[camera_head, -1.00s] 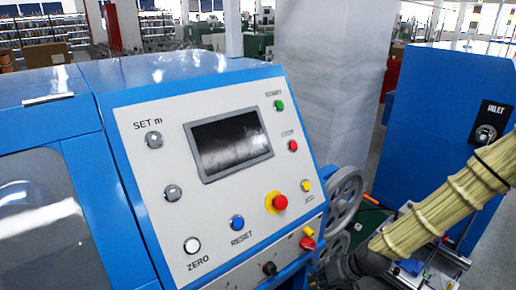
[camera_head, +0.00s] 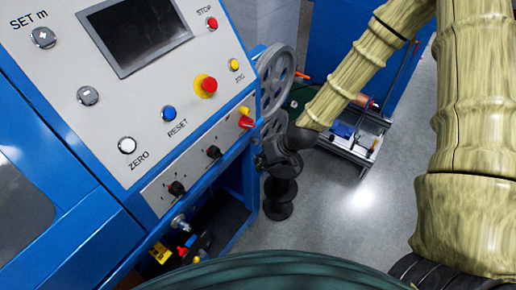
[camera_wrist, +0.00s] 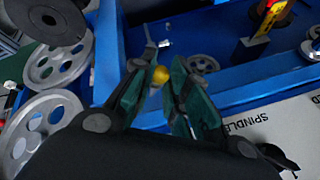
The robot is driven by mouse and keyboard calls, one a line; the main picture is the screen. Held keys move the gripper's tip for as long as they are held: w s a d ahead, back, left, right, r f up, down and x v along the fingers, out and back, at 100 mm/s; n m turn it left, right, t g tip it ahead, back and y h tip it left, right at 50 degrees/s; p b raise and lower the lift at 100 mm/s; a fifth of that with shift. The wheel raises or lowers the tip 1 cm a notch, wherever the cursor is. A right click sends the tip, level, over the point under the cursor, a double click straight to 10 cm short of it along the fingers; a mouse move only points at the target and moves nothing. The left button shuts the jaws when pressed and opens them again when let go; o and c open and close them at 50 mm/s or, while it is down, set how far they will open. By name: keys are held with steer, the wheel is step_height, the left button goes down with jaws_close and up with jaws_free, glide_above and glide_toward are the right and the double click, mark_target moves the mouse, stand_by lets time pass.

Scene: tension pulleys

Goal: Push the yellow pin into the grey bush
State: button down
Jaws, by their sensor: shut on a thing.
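In the wrist view, my gripper (camera_wrist: 163,80) is shut, with its dark green fingers closed around a small yellow piece (camera_wrist: 162,75), which looks like the head of the yellow pin. The fingers hide most of its sides. A bent grey metal part (camera_wrist: 150,38) rises just beyond the fingertips; I cannot tell whether it touches the pin. I cannot pick out the grey bush with certainty. In the head view, my gripper (camera_head: 268,158) is dark and small beside the machine's right edge, below the spoked pulleys, and the pin cannot be made out there.
Grey spoked pulleys (camera_wrist: 55,62) stand at the left of the wrist view, and a smaller wheel (camera_wrist: 203,64) lies beyond the fingers. A blue machine with a control panel (camera_head: 130,90) fills the left of the head view.

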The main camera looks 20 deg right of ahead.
steer(key=w+d+f+n+h+p, duration=0.2)
steer(key=d+n+p, duration=0.3)
steer(key=d, duration=0.5)
steer(key=w+a+n+b, duration=0.1)
steer(key=w+a+b, duration=0.1)
steer(key=w+a, duration=0.2)
steer(key=shift+w, duration=0.5)
steer(key=shift+w+a, duration=0.35)
steer(key=shift+w, duration=0.1)
stand_by(1.6)
steer(key=shift+w+a, duration=0.2)
steer(key=shift+w, duration=0.05)
steer(key=shift+w+a+b, duration=0.4)
steer(key=shift+w+a, duration=0.25)
steer(key=shift+w, duration=0.15)
stand_by(0.8)
steer(key=shift+r, duration=0.1)
steer(key=c, duration=1.1)
jaws_free()
